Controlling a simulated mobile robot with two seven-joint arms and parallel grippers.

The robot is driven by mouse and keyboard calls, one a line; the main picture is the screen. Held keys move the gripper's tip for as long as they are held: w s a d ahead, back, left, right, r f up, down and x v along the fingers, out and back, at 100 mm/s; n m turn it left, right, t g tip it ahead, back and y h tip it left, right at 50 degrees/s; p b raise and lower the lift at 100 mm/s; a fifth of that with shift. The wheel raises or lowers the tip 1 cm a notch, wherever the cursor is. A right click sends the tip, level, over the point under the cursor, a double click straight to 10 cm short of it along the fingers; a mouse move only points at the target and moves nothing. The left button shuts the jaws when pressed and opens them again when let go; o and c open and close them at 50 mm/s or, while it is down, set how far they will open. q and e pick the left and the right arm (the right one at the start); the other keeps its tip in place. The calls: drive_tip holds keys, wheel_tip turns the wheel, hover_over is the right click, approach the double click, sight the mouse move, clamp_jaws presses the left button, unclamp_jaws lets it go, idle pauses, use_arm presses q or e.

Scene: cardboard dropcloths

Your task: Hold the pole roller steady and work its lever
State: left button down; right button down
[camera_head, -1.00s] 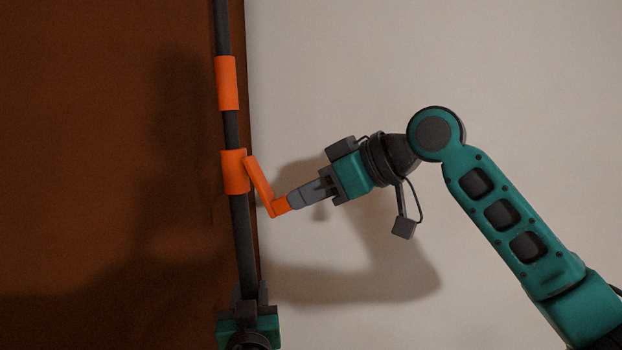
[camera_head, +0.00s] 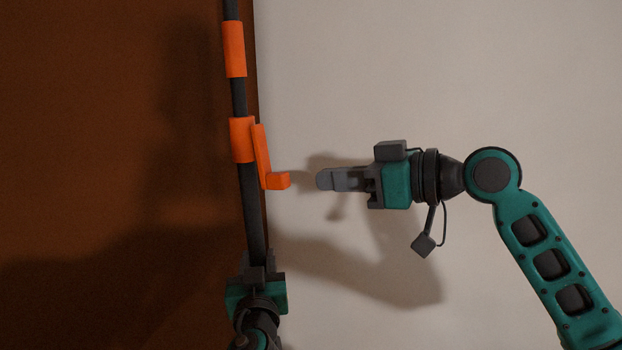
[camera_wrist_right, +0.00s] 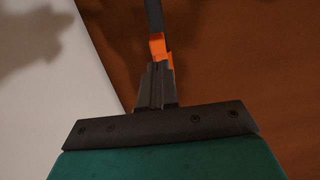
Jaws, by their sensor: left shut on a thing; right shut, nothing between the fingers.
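The pole roller (camera_head: 250,205) is a dark pole running nearly upright in the head view, with two orange collars. Its orange lever (camera_head: 263,150) hangs from the lower collar close along the pole, its bent tip pointing right. My left gripper (camera_head: 258,268) is shut on the pole below the lever. My right gripper (camera_head: 325,180) is shut and empty, a short gap to the right of the lever tip. In the right wrist view its shut fingers (camera_wrist_right: 158,85) overlap the view toward an orange part (camera_wrist_right: 158,46) of the pole roller. The pole's ends are out of view.
A dark brown surface (camera_head: 100,130) fills the left of the head view and a pale surface (camera_head: 450,70) the right. Shadows of the arms fall on both. Free room lies around my right gripper.

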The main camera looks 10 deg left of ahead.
drive_tip(key=v, duration=0.8)
drive_tip(key=shift+d, duration=0.35)
drive_tip(key=shift+s+r, duration=0.1)
drive_tip(key=shift+s, duration=0.05)
use_arm(q)
drive_tip(key=c, duration=0.6)
unclamp_jaws()
